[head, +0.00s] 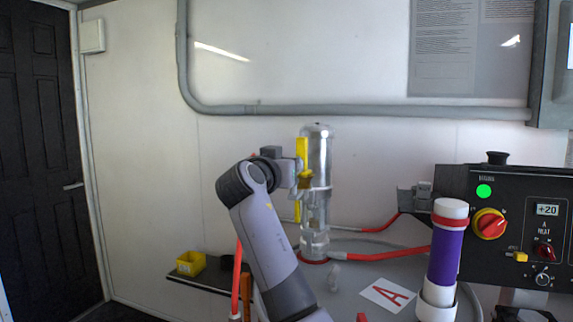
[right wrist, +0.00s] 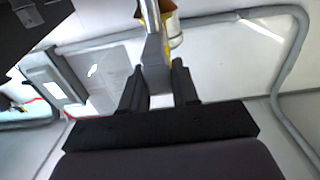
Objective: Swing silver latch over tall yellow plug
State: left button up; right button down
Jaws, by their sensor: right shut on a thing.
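A tall yellow plug (head: 301,150) stands upright against the left side of a clear and silver cylinder (head: 319,160). My right gripper (head: 297,174) reaches it from the left, at about the cylinder's mid-height. In the right wrist view the gripper (right wrist: 158,82) is shut on a grey metal piece, apparently the silver latch (right wrist: 154,50), between its two dark fingers. Yellow parts (right wrist: 171,24) show just behind the latch there. The gripper covers part of the plug in the head view, so I cannot tell whether the latch lies over it. My left gripper is out of view.
A purple and white cylinder (head: 445,258) stands at the right before a black control panel (head: 515,220). A card with a red A (head: 388,295) lies on the grey table. A yellow bin (head: 190,263) sits at the left. Red hoses run from the cylinder's base.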

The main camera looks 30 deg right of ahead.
jog(key=c, duration=0.9)
grip_release()
jog(key=b+v, duration=0.2)
jog(key=v, duration=0.5)
jog(key=shift+a, duration=0.1)
jog(key=shift+f, duration=0.1)
